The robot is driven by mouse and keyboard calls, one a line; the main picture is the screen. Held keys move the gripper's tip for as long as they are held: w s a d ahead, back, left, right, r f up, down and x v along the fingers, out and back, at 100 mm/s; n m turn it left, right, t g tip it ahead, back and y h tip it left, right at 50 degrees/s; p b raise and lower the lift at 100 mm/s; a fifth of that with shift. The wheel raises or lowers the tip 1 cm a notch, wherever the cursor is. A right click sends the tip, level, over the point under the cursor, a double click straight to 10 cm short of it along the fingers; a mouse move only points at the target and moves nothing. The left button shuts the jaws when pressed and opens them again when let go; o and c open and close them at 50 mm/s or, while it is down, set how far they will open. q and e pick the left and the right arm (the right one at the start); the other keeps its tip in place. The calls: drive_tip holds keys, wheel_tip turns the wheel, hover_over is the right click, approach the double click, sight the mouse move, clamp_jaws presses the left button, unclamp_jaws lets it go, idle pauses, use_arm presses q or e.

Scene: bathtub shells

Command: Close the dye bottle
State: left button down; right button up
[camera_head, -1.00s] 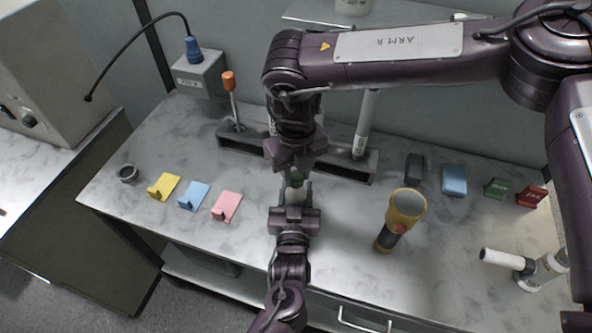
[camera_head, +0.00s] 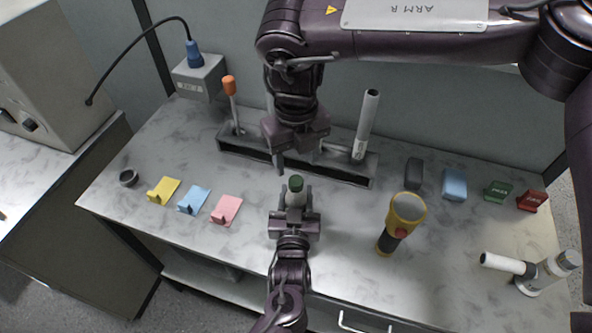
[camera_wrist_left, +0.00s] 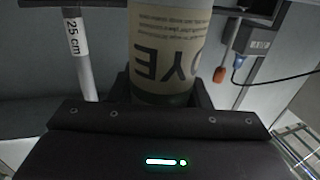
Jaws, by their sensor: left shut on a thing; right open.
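The dye bottle (camera_head: 295,196) stands upright between the fingers of my left gripper (camera_head: 294,205), which is shut on it. In the left wrist view the bottle (camera_wrist_left: 165,50) shows a label with "DYE" upside down.
A dark rack (camera_head: 250,152) behind the grippers holds an orange-topped tool (camera_head: 230,88) and a white tube (camera_head: 366,120). Yellow, blue and pink holders (camera_head: 226,209) lie left. A yellow flashlight (camera_head: 402,220) stands right. The table front left is clear.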

wheel_tip(320, 180, up, 6)
idle(0.4)
use_arm(q)
drive_tip(key=c, duration=0.7)
unclamp_jaws()
drive_tip(key=shift+s, duration=0.3)
drive_tip(key=s, duration=0.2)
drive_tip(key=s+b, duration=0.1)
drive_tip(key=s, duration=0.1)
drive_tip(key=s+b, duration=0.1)
drive_tip(key=s, duration=0.2)
drive_tip(key=shift+s+a, duration=0.1)
drive_tip(key=shift+a, duration=0.15)
use_arm(e)
wheel_tip(320, 180, down, 2)
